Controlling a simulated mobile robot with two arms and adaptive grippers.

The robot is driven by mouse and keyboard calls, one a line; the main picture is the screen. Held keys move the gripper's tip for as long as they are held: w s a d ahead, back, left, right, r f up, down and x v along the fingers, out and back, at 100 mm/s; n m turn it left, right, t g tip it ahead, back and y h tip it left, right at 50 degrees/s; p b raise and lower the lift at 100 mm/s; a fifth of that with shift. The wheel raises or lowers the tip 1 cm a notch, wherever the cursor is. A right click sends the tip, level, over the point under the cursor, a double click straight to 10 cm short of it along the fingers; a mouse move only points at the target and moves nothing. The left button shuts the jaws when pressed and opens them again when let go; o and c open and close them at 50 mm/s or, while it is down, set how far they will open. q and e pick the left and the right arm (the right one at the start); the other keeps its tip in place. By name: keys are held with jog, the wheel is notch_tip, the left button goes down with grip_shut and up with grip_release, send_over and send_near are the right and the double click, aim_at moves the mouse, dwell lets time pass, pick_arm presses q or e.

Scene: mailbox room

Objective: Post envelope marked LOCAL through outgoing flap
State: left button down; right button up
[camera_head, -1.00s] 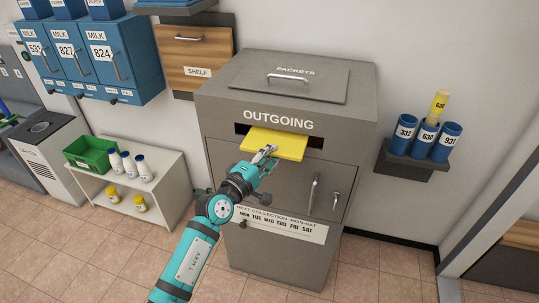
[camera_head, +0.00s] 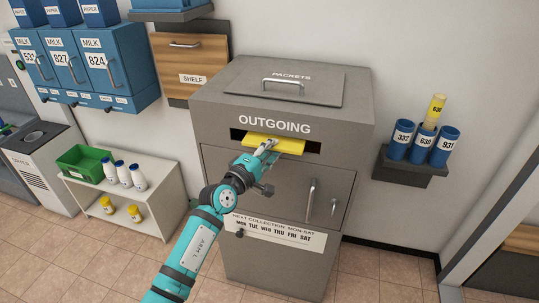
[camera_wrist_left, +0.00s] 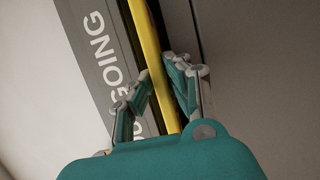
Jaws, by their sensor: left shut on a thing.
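A yellow envelope (camera_head: 278,143) is partly inside the dark slot (camera_head: 314,147) under the word OUTGOING on the grey mailbox (camera_head: 275,185). Its marking cannot be read. My left gripper (camera_head: 266,149) is shut on the envelope's near edge, just in front of the slot. In the left wrist view, the two fingers (camera_wrist_left: 158,97) close on either side of the yellow envelope (camera_wrist_left: 150,50), which runs into the slot beside the OUTGOING lettering. The far part of the envelope is hidden inside the box. My right gripper is not in view.
A packets lid with a handle (camera_head: 284,82) is on the mailbox top. A door handle (camera_head: 311,199) sticks out below the slot. A wall shelf with blue tubes (camera_head: 421,145) is on the right. A white shelf unit (camera_head: 158,183) stands to the left.

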pick_arm(q)
jog(key=shift+w+d+b, duration=0.15)
jog(key=shift+w+b, duration=0.15)
jog(key=shift+w, duration=0.1)
jog(key=c, duration=1.5)
grip_release()
jog(key=shift+o, duration=1.4)
jog(key=shift+w+d+f, duration=0.1)
jog(key=shift+f, duration=0.05)
jog(key=s+p, duration=0.1)
jog(key=s+a+p, duration=0.1)
jog(key=s+p, duration=0.1)
jog(key=s, duration=0.1)
jog(key=shift+a+r+p, duration=0.2)
jog(key=shift+r+p, duration=0.05)
jog(key=shift+p, duration=0.1)
jog(key=shift+s+a+p, duration=0.25)
jog(key=shift+s+p, duration=0.2)
jog(key=shift+s, duration=0.2)
jog(key=shift+s+a+p, duration=0.2)
jog(key=shift+s+p, duration=0.25)
jog(key=shift+s, duration=0.15)
jog(key=shift+s+a+f+p, duration=0.15)
jog(key=shift+s+p, duration=0.15)
jog(key=shift+s, duration=0.25)
jog(key=shift+s+a+r+p, duration=0.15)
jog(key=shift+s+p, duration=0.1)
jog(key=shift+s, duration=0.3)
